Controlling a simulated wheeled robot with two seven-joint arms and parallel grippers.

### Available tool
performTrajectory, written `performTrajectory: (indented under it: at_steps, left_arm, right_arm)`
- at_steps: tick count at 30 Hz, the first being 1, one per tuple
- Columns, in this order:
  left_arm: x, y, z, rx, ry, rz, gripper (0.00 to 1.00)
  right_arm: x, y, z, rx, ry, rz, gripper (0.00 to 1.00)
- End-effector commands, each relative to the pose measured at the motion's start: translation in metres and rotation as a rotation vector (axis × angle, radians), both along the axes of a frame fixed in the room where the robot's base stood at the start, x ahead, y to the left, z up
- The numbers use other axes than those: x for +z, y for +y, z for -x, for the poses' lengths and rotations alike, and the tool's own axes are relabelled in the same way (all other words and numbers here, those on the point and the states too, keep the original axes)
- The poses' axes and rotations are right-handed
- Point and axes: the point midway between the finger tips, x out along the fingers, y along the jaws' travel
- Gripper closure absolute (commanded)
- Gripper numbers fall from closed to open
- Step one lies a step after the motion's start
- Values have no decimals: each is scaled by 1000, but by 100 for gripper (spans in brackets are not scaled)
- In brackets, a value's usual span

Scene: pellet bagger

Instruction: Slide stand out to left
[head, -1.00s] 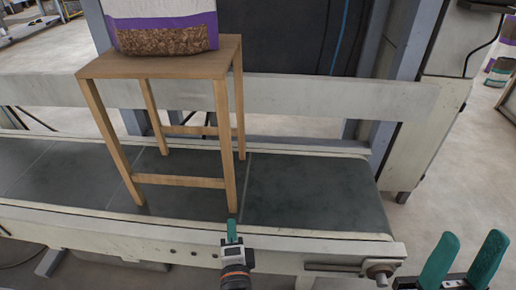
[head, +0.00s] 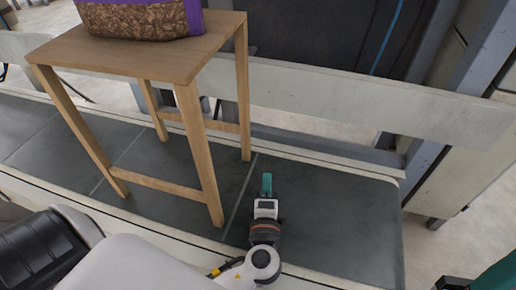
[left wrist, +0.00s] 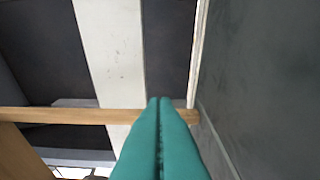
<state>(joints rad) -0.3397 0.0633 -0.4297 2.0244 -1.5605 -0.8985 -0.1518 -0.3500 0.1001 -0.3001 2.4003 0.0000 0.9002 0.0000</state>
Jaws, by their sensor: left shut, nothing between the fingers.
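The stand (head: 130,48) is a wooden stool-like frame with a flat top and legs. It stands upright on the dark conveyor belt (head: 330,215), with a bag (head: 140,18) of brown chips on its top. My left gripper (head: 267,183) is over the belt, right of the stand's near right leg. Its teal fingers are shut and empty. In the left wrist view the shut fingers (left wrist: 160,105) show in front of a wooden leg (left wrist: 60,115); contact cannot be told. My right gripper (head: 495,275) is only partly visible at the bottom right corner.
A pale rail (head: 330,95) runs behind the stand along the belt's far side. Grey machine posts (head: 450,160) stand at the right. The belt right of the stand is clear.

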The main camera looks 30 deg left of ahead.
Motion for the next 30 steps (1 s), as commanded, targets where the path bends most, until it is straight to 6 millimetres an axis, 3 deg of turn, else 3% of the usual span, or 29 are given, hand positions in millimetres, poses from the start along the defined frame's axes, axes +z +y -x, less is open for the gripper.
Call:
performTrajectory:
  at_steps: [13, 21, 30]
  left_arm:
    - [0, 43, -82, 1, -4, -2, 100]
    - [0, 75, -70, 0, 0, -1, 100]
    - [0, 80, -68, 1, 0, 0, 100]
  right_arm:
    - [-15, 0, 0, 0, 1, 0, 55]
    - [-20, 0, 0, 0, 1, 0, 55]
    - [-20, 0, 0, 0, 1, 0, 55]
